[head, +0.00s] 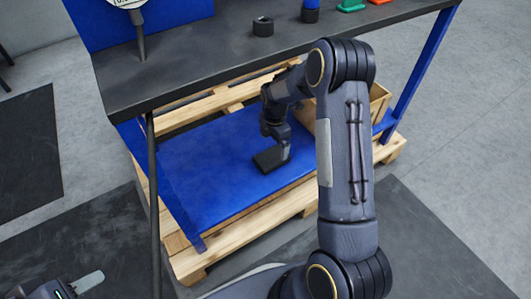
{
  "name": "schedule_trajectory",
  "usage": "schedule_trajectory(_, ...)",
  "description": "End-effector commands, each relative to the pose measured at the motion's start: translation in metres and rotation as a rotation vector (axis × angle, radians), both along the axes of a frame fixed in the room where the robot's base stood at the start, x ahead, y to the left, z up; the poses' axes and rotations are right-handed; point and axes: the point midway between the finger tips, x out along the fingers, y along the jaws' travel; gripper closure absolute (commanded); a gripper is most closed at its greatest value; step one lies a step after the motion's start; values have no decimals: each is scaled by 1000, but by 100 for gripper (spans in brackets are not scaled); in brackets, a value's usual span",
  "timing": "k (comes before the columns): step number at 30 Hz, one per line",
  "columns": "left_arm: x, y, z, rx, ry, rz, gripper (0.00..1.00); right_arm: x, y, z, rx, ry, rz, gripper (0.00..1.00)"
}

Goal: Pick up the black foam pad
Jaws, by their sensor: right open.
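The black foam pad (265,161) lies on the blue lower shelf (205,165) under the workbench, near the shelf's front edge. My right gripper (282,149) reaches in under the bench top and points down at the pad's right side. It is open, its fingers close to or around the pad's far right part; I cannot tell whether they touch. The dark fingers are small and blend with the pad. My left gripper (75,288) shows only in part at the bottom left corner, far from the pad; its jaw state is unclear.
The dark bench top (200,68) hangs over the shelf, holding a black ring (263,27) and a gauge (128,3). A wooden crate (379,100) stands right of my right gripper. A wooden pallet (225,238) lies beneath. The shelf left of the pad is clear.

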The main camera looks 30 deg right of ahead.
Motion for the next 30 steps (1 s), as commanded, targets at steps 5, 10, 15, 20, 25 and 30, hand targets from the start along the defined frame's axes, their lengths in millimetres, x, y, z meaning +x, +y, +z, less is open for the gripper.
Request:
schedule_trajectory(5, 0, 0, -6, 0, 0, 0, 64, 1, -1, -14, -2, 4, 10, 2)
schedule_trajectory(10, 0, 0, -14, 0, 0, 0, 64, 1, -1, -32, -2, 3, 10, 2)
schedule_trajectory(15, 0, 0, -25, 0, 0, 0, 64, 1, -2, -50, -2, 3, 8, 2)
schedule_trajectory(20, 0, 0, -40, 0, 0, 0, 64, 2, -4, -75, -1, 4, 9, 2)
schedule_trajectory(25, 0, 0, -41, 0, 0, 0, 64, 2, -4, -83, -3, 1, 9, 2)
schedule_trajectory(30, 0, 0, -40, 0, 0, 0, 64, 2, -4, -81, -3, 1, 9, 6)
